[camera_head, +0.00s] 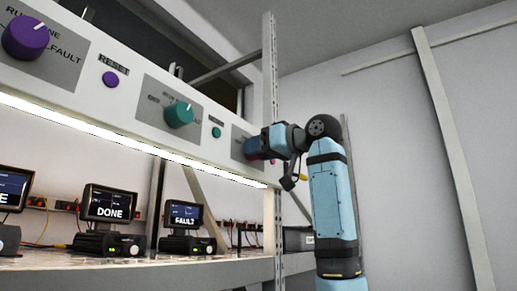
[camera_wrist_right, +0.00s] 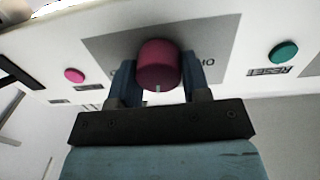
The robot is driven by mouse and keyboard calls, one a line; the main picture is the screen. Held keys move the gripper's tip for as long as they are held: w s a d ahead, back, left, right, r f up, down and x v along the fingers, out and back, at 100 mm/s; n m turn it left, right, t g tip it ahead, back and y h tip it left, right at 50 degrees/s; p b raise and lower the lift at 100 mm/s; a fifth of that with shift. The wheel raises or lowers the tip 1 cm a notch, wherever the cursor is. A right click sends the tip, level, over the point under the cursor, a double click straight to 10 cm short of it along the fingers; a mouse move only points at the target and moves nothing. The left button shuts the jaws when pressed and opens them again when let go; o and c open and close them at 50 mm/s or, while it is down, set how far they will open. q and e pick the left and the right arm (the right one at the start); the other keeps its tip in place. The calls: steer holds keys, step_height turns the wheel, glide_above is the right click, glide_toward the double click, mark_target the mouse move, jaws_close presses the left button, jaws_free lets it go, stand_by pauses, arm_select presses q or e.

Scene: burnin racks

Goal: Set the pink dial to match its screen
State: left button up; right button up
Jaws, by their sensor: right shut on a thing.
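The pink dial (camera_wrist_right: 158,65) sits on a grey plate (camera_wrist_right: 205,40) on the white panel. In the right wrist view its white mark points down the picture, towards my gripper's base. My right gripper (camera_wrist_right: 158,84) has one finger on each side of the dial and is shut on it. In the head view my right gripper (camera_head: 258,147) is at the panel's right end, and only a sliver of the dial shows. The lettering around the dial is mostly hidden by the fingers. A screen reading FAULT (camera_head: 185,214) and one reading DONE (camera_head: 110,204) stand below. My left gripper is out of view.
The panel also carries a purple dial (camera_head: 25,38), a teal dial (camera_head: 179,114), a purple button (camera_head: 110,79) and a teal button (camera_head: 216,132). A pink button (camera_wrist_right: 74,75) is beside the pink dial's plate. A metal rack post (camera_head: 270,70) rises near my right arm.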

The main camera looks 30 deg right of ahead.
steer(key=m, duration=1)
steer(key=shift+d+m+y, duration=0.15)
steer(key=shift+m+y, duration=0.15)
steer(key=shift+m, duration=0.1)
stand_by(0.4)
steer(key=o, duration=0.9)
steer(key=b+v, duration=0.1)
steer(key=v, duration=0.8)
steer(key=b+v, duration=0.1)
steer(key=v, duration=0.3)
steer(key=shift+s+d+r+b, duration=0.2)
steer(key=shift+s+r+b, duration=0.1)
steer(key=shift+s, duration=0.05)
